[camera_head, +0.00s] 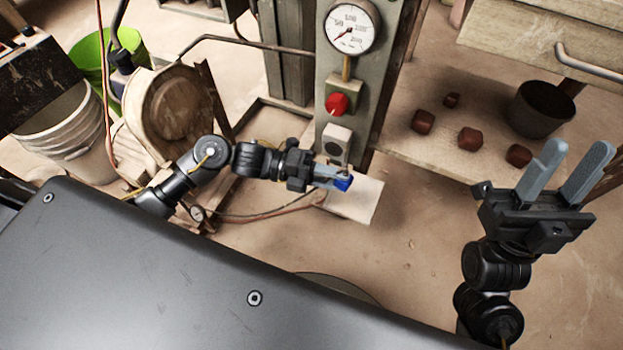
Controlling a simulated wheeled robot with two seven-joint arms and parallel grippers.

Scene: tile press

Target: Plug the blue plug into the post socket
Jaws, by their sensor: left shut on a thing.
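The blue plug (343,183) is between the fingertips of my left gripper (334,176), which is shut on it. The plug points to the right, in front of the lower part of the grey-green post (362,92). The post socket (336,144) is a pale box with a dark round opening on the post's face, a little above the plug in the picture. The plug and socket appear apart. My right gripper (566,172) is open and empty at the right, fingers pointing up and spread.
A red knob (338,103) and a round gauge (352,27) sit on the post above the socket. Several red-brown blocks (470,139) and a dark pot (541,108) stand on a low board at right. A white bucket (72,135) stands left.

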